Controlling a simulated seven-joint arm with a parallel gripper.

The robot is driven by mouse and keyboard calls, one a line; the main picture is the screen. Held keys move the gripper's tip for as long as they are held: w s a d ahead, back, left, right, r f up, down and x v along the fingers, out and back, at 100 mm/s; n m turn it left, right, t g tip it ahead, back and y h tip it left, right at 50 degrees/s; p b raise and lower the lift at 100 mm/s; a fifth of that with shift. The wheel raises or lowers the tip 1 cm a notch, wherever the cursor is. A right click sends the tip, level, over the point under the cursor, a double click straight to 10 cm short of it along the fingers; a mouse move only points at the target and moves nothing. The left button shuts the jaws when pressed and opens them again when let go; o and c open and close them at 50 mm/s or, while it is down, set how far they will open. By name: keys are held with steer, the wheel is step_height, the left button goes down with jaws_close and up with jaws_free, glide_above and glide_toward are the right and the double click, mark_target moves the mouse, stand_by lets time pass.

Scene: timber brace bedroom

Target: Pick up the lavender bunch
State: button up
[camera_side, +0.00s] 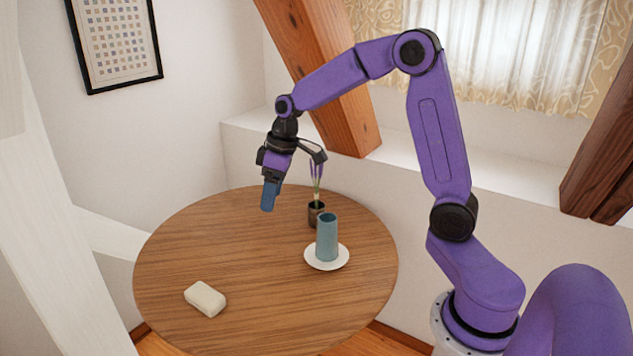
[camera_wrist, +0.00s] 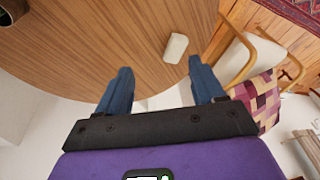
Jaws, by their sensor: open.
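The lavender bunch (camera_side: 317,181) shows purple tops on pale green stems. It stands upright in a small dark pot (camera_side: 316,212) toward the back of the round wooden table (camera_side: 235,265). A dark part of my wrist covers its top in the side view. My gripper (camera_side: 267,209) has blue fingers pointing down, to the left of the lavender and apart from it, above the table. In the wrist view my gripper (camera_wrist: 161,69) is open with nothing between its fingers. I cannot make out the lavender in the wrist view.
A teal vase (camera_side: 327,238) stands on a white saucer (camera_side: 341,259) in front of the pot. A white soap-like block (camera_side: 205,298) lies at the table's front left and shows in the wrist view (camera_wrist: 175,48). A wooden chair (camera_wrist: 238,60) stands beyond the table edge. The table's left is clear.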

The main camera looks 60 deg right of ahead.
steer(key=w+d+f+m, duration=0.1)
steer(key=w+d+m, duration=0.1)
steer(key=w+d, duration=0.45)
steer(key=m+t+h, duration=0.2)
steer(key=m+t, duration=0.1)
glide_above(316, 170)
steer(key=s+d, duration=0.1)
steer(key=s, duration=0.2)
step_height(316, 170, down, 4)
steer(key=shift+w+f, duration=0.1)
steer(key=shift+w, duration=0.05)
steer(key=shift+g, duration=0.3)
steer(key=x, duration=0.4)
steer(key=d+x, duration=0.1)
steer(key=x, duration=0.1)
steer(key=shift+w, duration=0.5)
steer(key=shift+w+a+f, duration=0.1)
steer(key=shift+w+f, duration=0.2)
steer(key=shift+f, duration=0.25)
steer(key=shift+c, duration=0.3)
steer(key=c, duration=1.1)
